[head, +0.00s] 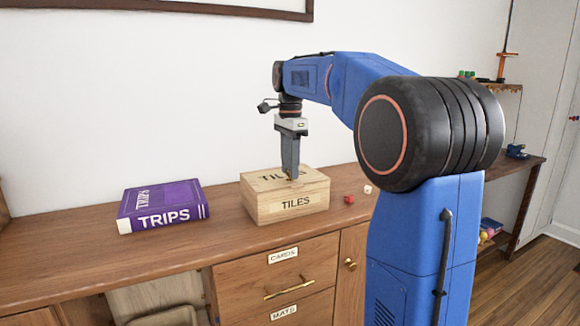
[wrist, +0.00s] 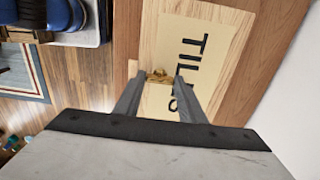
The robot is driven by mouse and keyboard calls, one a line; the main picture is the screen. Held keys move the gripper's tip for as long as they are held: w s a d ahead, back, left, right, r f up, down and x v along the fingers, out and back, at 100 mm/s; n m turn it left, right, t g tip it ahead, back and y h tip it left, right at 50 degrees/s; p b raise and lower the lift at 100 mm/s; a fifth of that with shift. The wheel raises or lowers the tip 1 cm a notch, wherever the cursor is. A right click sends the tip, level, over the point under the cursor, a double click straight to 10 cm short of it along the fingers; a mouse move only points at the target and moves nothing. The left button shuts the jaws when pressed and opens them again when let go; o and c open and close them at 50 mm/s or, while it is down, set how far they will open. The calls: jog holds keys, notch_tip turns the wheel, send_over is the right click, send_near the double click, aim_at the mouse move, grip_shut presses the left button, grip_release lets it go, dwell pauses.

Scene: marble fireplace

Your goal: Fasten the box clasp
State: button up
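The wooden box (head: 270,211) labelled TILES stands on the wooden cabinet top with its lid (head: 262,184) down. A small brass clasp (wrist: 160,74) shows at the lid's edge in the wrist view. My gripper (head: 290,178) points straight down over the front edge of the box. In the wrist view its two fingers (wrist: 158,78) are apart, one on each side of the clasp. I cannot tell whether either finger touches it. In the head view the fingers largely hide the clasp.
A purple book (head: 162,206) titled TRIPS lies left of the box. A red die (head: 349,199) and a white die (head: 367,189) lie to its right. The wall stands behind. Drawers with a brass handle (head: 290,287) are below. The cabinet top between book and box is clear.

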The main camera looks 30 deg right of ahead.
jog(key=c, duration=0.5)
jog(key=shift+o, duration=0.2)
jog(key=shift+n, duration=0.4)
jog(key=n, duration=0.3)
jog(key=shift+n, duration=0.3)
jog(key=n, duration=0.3)
jog(key=shift+n, duration=0.4)
jog(key=n, duration=0.5)
jog(key=shift+n, duration=2.3)
